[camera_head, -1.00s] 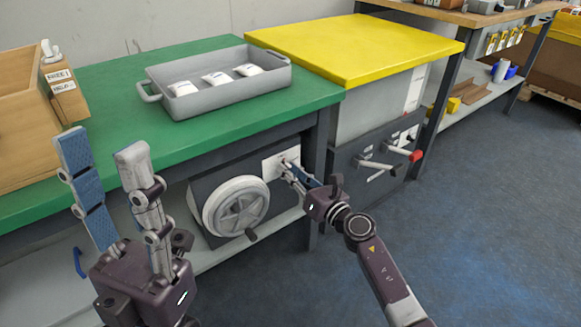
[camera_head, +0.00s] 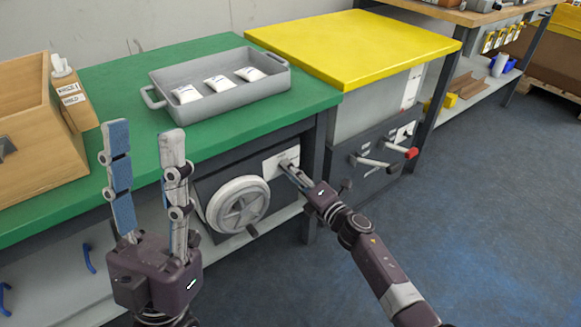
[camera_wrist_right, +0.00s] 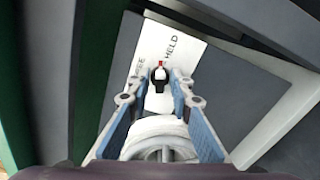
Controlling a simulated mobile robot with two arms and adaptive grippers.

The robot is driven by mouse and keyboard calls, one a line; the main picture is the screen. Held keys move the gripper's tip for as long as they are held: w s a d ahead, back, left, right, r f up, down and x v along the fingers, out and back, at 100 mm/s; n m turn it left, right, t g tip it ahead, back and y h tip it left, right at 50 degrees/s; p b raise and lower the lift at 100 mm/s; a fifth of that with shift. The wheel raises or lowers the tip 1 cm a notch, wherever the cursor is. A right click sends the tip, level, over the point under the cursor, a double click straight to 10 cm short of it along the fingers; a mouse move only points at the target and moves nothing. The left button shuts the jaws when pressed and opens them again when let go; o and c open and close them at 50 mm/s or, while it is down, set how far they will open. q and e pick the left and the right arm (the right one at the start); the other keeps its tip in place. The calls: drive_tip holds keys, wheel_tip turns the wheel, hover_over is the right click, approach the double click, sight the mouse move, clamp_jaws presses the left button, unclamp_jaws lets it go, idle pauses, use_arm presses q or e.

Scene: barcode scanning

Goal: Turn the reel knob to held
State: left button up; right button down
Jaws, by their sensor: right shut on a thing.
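The reel knob (camera_wrist_right: 159,79) is small and black with a red and white pointer, on a white label plate (camera_wrist_right: 245,92). In the right wrist view the pointer points up the picture, between HELD on the right and a partly hidden word ending in EE on the left. My right gripper (camera_head: 288,167) is at this plate (camera_head: 271,165) on the grey reel box under the green bench. In the wrist view its fingers (camera_wrist_right: 158,84) flank the knob, shut on it. My left gripper (camera_head: 145,130) is open and empty, pointing up in front of the bench.
A handwheel (camera_head: 238,205) sits left of the knob plate. A grey tray (camera_head: 225,101) with white packets and a wooden box (camera_head: 25,140) stand on the green bench (camera_head: 120,80). Levers (camera_head: 375,163) stick out under the yellow top. The floor at right is clear.

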use_arm(q)
drive_tip(key=w+d+f+g+y+p, duration=0.1)
drive_tip(key=w+f+g, duration=0.3)
drive_tip(key=w, duration=0.3)
drive_tip(key=shift+w+d, duration=0.25)
drive_tip(key=shift+d, duration=0.05)
use_arm(e)
drive_tip(key=shift+f+m, duration=0.15)
drive_tip(key=shift+m, duration=1.75)
use_arm(q)
drive_tip(key=shift+f, duration=0.1)
use_arm(e)
drive_tip(key=c, duration=2)
unclamp_jaws()
drive_tip(key=shift+d, duration=0.1)
drive_tip(key=shift+c, duration=0.2)
drive_tip(key=v, duration=1.2)
